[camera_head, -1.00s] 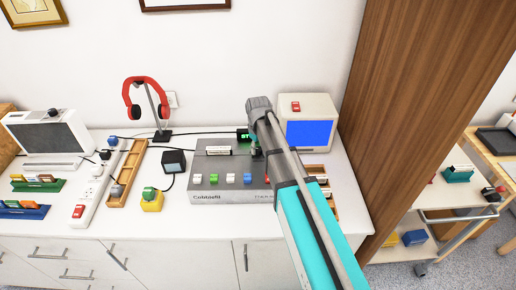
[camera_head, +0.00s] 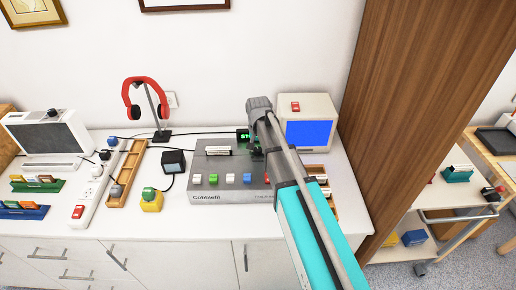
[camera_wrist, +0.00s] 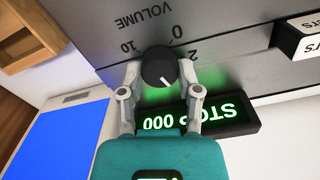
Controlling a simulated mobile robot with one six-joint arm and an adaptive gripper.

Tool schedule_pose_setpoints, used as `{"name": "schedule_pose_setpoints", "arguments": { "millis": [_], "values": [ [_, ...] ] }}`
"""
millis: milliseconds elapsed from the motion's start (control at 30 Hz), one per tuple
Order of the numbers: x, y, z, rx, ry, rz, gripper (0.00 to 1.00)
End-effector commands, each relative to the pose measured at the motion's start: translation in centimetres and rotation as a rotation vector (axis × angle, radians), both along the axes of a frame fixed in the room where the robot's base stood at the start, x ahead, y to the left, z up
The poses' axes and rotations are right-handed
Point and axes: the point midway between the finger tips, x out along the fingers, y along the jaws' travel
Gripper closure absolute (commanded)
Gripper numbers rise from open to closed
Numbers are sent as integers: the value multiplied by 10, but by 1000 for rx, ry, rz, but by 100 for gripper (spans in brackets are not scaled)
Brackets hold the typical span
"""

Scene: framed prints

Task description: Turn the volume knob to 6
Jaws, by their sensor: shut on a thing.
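In the wrist view a round black volume knob (camera_wrist: 156,70) stands on the grey panel, with VOLUME (camera_wrist: 141,17) printed upside down above it. The marks 10, 0 and 2 show around its upper side; marks lower down are hidden. A short white line on the knob points to the lower right of the picture. My gripper (camera_wrist: 158,66) is shut on the knob, one finger on each side. In the head view my gripper (camera_head: 257,149) is over the back right of the grey console (camera_head: 228,196) and my arm hides the knob.
A green STOP 000 display (camera_wrist: 215,115) sits close to the fingers. A monitor with a blue screen (camera_head: 308,134) stands behind right. A yellow button box (camera_head: 151,203) and red headphones (camera_head: 139,88) are to the left. A wooden panel (camera_head: 430,90) rises at right.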

Motion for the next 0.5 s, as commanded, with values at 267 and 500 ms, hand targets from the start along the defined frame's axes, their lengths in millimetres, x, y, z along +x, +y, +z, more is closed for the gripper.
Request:
{"name": "schedule_pose_setpoints", "arguments": {
  "millis": [267, 500],
  "values": [
    [-1, -1, 0, -1, 1, -262, 100],
    [-1, -1, 0, -1, 1, -486, 100]
  ]
}}
